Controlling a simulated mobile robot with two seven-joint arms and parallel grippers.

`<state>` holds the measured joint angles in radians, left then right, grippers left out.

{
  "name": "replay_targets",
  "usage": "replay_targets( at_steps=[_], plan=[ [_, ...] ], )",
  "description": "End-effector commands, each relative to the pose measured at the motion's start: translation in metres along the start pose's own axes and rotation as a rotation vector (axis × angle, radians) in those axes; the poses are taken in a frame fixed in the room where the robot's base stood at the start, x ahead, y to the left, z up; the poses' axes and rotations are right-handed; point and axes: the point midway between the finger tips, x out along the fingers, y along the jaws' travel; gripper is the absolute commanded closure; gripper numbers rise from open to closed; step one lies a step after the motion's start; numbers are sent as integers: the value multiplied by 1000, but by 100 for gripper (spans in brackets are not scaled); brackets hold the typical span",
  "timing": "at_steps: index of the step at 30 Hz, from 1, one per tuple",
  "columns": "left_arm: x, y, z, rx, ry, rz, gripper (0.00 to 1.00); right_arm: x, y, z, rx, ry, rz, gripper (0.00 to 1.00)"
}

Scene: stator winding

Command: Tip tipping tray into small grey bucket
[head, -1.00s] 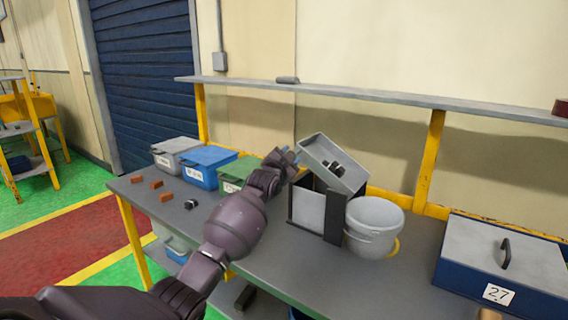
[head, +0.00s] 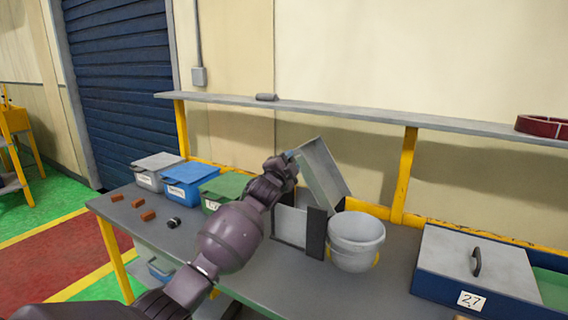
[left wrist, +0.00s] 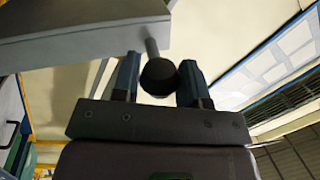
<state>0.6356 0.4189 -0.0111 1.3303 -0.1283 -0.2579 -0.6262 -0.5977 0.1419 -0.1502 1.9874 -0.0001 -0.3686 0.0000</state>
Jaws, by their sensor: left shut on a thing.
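The grey tipping tray (head: 324,172) is tilted steeply on its dark stand (head: 314,232), its low end towards the small grey bucket (head: 356,243). The bucket stands upright on the bench, right beside the stand. My left gripper (head: 291,156) is at the raised left end of the tray. In the left wrist view its two blue fingers are shut on the tray's dark round knob (left wrist: 158,76), below the tray's underside (left wrist: 85,38). I see no dark pieces in the visible part of the tray. The bucket's bottom is hidden. My right gripper is out of view.
Grey (head: 157,172), blue (head: 187,180) and green (head: 224,188) lidded bins stand along the back left. Several small brown blocks (head: 148,215) lie at the front left. A blue case (head: 475,272) marked 27 is at the right. A shelf (head: 350,117) runs above.

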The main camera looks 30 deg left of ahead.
Motion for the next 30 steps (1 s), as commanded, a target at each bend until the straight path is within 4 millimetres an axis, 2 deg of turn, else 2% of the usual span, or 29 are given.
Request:
replay_targets(
  at_steps=[7, 24, 25, 29, 30],
  plan=[
    [0, -2, -10, 43, 11, -4, 100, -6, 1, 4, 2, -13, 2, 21],
    [0, -2, -14, 60, 16, -5, 100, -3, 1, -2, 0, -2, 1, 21],
    [0, -2, -14, 60, 16, -5, 56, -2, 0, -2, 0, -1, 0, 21],
    [0, -2, -14, 59, 14, -4, 36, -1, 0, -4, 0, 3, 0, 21],
    [0, -1, -13, 59, 14, -4, 36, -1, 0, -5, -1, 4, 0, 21]
  ],
)
